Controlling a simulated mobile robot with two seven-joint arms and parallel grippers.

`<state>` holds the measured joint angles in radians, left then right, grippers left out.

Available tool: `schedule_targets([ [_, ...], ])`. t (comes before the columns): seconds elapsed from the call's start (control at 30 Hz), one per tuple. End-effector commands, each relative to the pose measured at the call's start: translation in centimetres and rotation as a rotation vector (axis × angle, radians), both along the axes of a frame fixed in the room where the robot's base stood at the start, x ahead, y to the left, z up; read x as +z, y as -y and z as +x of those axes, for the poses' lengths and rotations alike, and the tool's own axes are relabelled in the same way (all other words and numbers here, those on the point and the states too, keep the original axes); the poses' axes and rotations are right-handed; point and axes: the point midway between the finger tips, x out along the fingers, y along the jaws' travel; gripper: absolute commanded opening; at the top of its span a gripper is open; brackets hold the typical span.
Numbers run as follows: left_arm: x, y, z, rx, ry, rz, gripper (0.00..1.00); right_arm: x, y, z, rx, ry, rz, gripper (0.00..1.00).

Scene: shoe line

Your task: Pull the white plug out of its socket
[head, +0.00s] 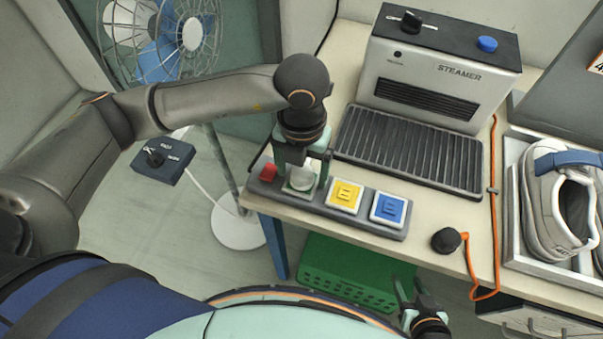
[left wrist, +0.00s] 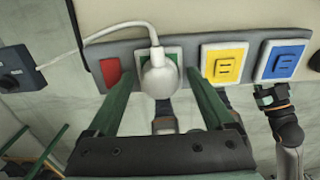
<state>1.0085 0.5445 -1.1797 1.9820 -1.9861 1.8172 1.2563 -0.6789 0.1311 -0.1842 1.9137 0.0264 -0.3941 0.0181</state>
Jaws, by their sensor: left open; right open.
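The white plug (head: 303,173) sits in the green-framed socket (head: 300,190) of a grey power strip on the table's front edge. In the left wrist view the plug (left wrist: 160,75) is round, and its white cord runs off to the left. My left gripper (head: 302,162) is open above the strip. Its fingers (left wrist: 163,95) stand on either side of the plug, with visible gaps, so it does not hold it. My right gripper (head: 412,295) is open and empty, low in front of the table.
A red switch (head: 268,173), a yellow socket (head: 344,196) and a blue socket (head: 389,208) share the strip. A steamer (head: 435,70) stands behind. A black round knob (head: 446,240) with an orange cord lies to the right. A green crate (head: 345,275) is below; a fan (head: 165,35) stands left.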

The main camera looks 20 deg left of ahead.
Motion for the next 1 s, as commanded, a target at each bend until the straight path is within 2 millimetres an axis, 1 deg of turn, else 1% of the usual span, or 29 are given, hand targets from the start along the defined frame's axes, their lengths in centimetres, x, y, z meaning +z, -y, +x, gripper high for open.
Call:
schedule_targets([
  [0.23,-0.09,0.0,0.03,0.0,0.001,0.0,0.86,-0.42,0.0,0.0,0.0,0.0,0.0,0.5],
  [0.7,0.0,0.02,0.0,0.0,0.0,0.0,0.86,-0.38,0.0,0.01,0.0,0.0,0.0,0.5],
  [1.0,-0.06,0.02,-0.01,0.0,0.0,0.0,0.86,-0.83,0.0,0.0,0.0,0.0,0.0,0.5],
])
